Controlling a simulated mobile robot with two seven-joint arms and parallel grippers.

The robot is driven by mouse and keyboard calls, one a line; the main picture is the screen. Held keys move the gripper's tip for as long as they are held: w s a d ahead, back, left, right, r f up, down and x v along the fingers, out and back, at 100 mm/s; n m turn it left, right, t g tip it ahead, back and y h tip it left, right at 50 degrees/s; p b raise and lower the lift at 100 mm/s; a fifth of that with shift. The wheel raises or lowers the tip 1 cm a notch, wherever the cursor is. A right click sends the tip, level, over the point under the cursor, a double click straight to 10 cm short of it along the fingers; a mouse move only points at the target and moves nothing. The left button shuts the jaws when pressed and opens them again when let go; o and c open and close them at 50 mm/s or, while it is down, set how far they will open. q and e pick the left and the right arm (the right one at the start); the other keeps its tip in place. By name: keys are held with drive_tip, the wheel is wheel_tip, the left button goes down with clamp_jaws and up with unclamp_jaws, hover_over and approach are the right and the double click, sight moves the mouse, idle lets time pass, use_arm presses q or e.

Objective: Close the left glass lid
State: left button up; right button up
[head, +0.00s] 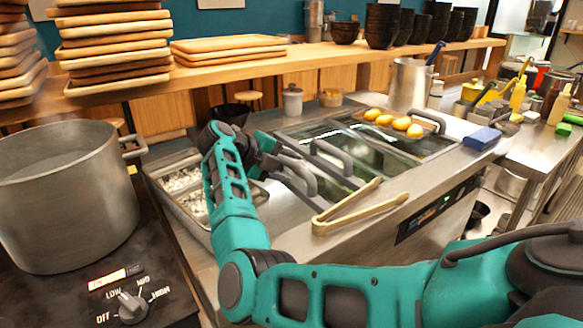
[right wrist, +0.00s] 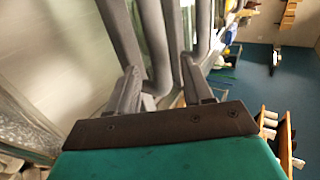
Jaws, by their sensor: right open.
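Glass lids with grey bar handles cover part of the steel counter unit in the head view. The leftmost handle (head: 309,183) stands beside another grey handle (head: 338,160). The left bay is uncovered at its left end. My right gripper (head: 272,158) is at the left side of these handles. In the right wrist view, its two fingers (right wrist: 160,82) are apart, with a grey handle bar (right wrist: 157,45) in the space between them. I cannot tell whether they touch it. The arm hides part of the left lid. My left gripper is not in view.
Wooden tongs (head: 350,210) lie on the counter's front edge. A large steel pot (head: 65,200) stands on the stove at left. A tray with yellow items (head: 394,121), a steel container (head: 408,85) and a blue sponge (head: 482,138) are to the right. A wooden shelf runs behind.

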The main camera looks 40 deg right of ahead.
drive_tip(key=s+v, duration=0.1)
drive_tip(key=v, duration=0.9)
drive_tip(key=shift+w+a+r, duration=0.25)
drive_tip(key=shift+w+a, duration=0.05)
drive_tip(key=shift+w, duration=0.2)
drive_tip(key=shift+c, duration=0.2)
